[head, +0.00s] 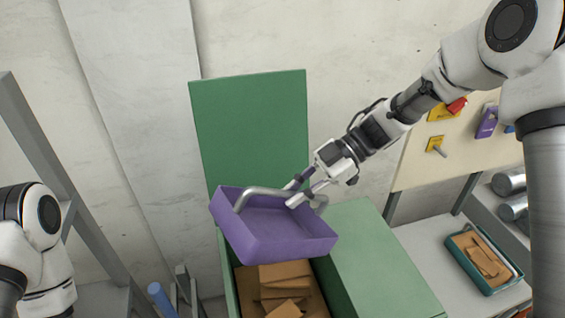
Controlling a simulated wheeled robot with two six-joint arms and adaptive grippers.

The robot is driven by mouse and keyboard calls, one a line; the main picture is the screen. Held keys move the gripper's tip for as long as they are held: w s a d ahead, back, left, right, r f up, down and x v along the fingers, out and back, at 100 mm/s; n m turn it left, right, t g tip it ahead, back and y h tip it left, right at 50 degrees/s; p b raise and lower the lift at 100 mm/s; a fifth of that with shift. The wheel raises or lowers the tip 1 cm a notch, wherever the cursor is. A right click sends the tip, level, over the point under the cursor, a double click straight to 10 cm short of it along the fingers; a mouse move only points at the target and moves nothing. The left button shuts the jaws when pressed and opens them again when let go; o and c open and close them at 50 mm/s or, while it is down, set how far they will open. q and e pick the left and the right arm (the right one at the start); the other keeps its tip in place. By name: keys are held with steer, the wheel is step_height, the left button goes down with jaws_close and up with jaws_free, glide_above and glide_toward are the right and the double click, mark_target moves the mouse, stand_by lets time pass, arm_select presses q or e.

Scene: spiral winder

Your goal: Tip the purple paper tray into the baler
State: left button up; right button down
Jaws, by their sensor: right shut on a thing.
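The purple paper tray (275,249) hangs tilted above the open green baler (375,258). No paper shows on the visible part of its floor. My right gripper (293,193) is shut on the tray's grey bar handle (262,191). Brown cardboard pieces (285,274) lie inside the baler below the tray. The baler's green lid (252,125) stands upright behind the tray. The tray hides part of the baler's opening. On the left only part of my left arm shows; its gripper is out of view.
A teal tray (484,288) with brown pieces stands on a light surface at the right. A board (450,152) with coloured items hangs on the right, above metal cylinders (510,182). A grey post (60,185) and a blue cylinder (160,298) are at the left.

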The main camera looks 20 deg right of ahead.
steer(key=shift+s+a+r, duration=0.15)
steer(key=shift+a+r, duration=0.05)
steer(key=shift+r, duration=0.05)
arm_select(q)
steer(key=shift+s+f+b, duration=0.4)
steer(key=shift+f+b, duration=0.2)
steer(key=shift+b, duration=0.1)
steer(key=shift+s+f+b, duration=0.35)
steer(key=shift+f+b, duration=0.25)
steer(key=shift+b, duration=0.1)
arm_select(e)
steer(key=s+a+r+n+t+h, duration=0.1)
steer(key=s+a+r+h, duration=0.2)
steer(key=a+h, duration=0.2)
steer(key=shift+s+t+h, duration=0.25)
steer(key=shift+t+h, duration=0.15)
steer(key=shift+h, duration=0.4)
